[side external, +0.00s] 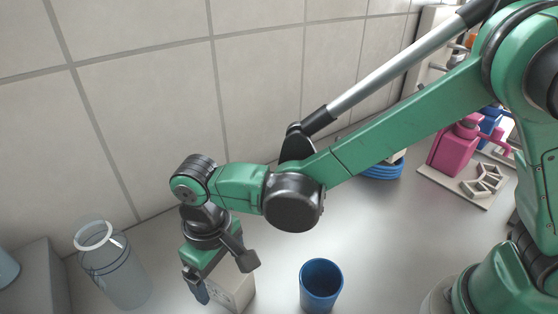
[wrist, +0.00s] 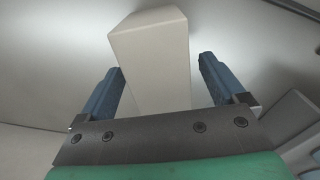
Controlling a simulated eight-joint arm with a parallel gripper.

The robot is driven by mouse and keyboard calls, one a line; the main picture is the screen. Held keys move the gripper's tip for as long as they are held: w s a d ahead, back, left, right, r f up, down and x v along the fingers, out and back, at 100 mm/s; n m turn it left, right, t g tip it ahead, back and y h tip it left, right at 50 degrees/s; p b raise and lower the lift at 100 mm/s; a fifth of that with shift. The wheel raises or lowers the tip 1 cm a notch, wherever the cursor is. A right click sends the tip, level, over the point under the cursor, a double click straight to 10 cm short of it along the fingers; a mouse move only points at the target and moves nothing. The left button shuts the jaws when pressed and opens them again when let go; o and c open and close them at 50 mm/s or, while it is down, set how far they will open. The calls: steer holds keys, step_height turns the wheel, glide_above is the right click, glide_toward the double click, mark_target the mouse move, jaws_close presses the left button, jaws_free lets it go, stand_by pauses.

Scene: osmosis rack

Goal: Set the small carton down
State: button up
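The small carton (side external: 235,291) is a pale, box-shaped block below my gripper (side external: 225,280) in the side view, at the bottom edge of the picture. In the wrist view the carton (wrist: 152,50) stands out between the two blue fingers of my gripper (wrist: 160,65). The fingers are spread apart. A narrow gap shows between the carton and the right finger; the left finger overlaps the carton's edge, and I cannot tell whether it touches. The carton's base is cut off in the side view, so its contact with the counter is hidden.
A clear jar (side external: 115,275) stands left of my gripper and a blue cup (side external: 321,287) stands to its right. A grey block (side external: 38,280) is at the far left. A pink bottle (side external: 453,148) stands on a pale rack at the back right. The tiled wall is close behind.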

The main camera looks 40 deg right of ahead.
steer(key=shift+r, duration=0.1)
step_height(320, 180, up, 12)
steer(key=s+d+f+m+t, duration=0.2)
steer(key=d+m+t, duration=0.2)
steer(key=d, duration=1.9)
steer(key=t, duration=0.3)
steer(key=shift+m, duration=0.3)
